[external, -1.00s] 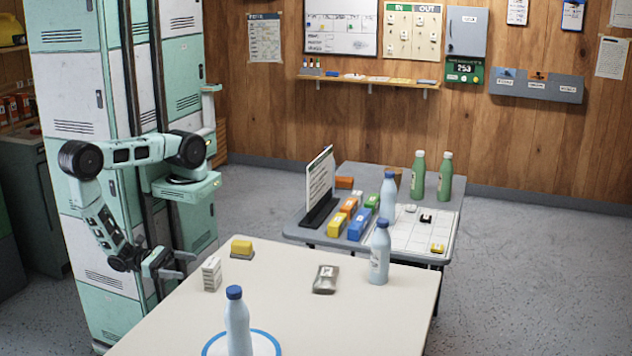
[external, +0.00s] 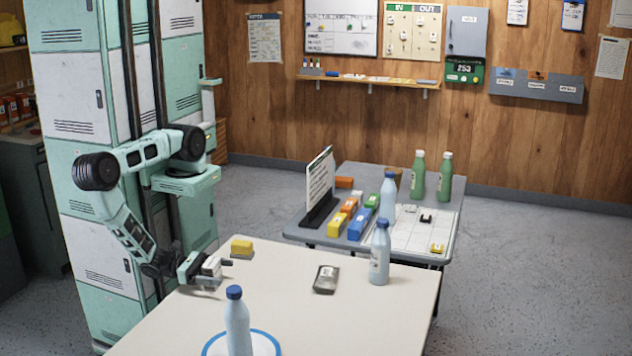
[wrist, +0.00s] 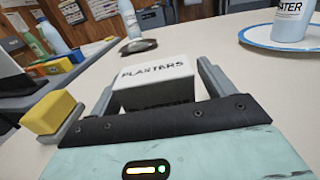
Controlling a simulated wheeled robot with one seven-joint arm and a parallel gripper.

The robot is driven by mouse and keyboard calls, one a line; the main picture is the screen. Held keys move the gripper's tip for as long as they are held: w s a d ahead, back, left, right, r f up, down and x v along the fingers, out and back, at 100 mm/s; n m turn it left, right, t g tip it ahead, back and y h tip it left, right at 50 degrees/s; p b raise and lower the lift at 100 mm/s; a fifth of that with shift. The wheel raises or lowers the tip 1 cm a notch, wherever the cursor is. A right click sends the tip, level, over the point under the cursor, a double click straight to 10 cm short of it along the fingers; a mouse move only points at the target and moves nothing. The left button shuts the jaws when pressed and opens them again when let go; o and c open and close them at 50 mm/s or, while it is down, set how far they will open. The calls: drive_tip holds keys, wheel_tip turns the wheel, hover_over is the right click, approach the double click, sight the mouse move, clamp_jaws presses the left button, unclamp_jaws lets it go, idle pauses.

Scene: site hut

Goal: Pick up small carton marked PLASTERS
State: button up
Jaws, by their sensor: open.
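The small white carton marked PLASTERS (wrist: 155,72) stands upright on the pale table, its lettering readable in the wrist view. My gripper (wrist: 157,82) is open, with one finger on each side of the carton. A gap shows on the right; I cannot tell whether the left finger touches it. In the external view my gripper (external: 207,268) is low over the table's left edge and hides much of the carton (external: 211,267).
A yellow block on a grey base (external: 241,248) sits close beside my gripper. The table between is clear.

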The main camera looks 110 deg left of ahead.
drive_tip(key=c, duration=1.1)
drive_tip(key=shift+o, duration=0.2)
drive_tip(key=shift+r, duration=0.15)
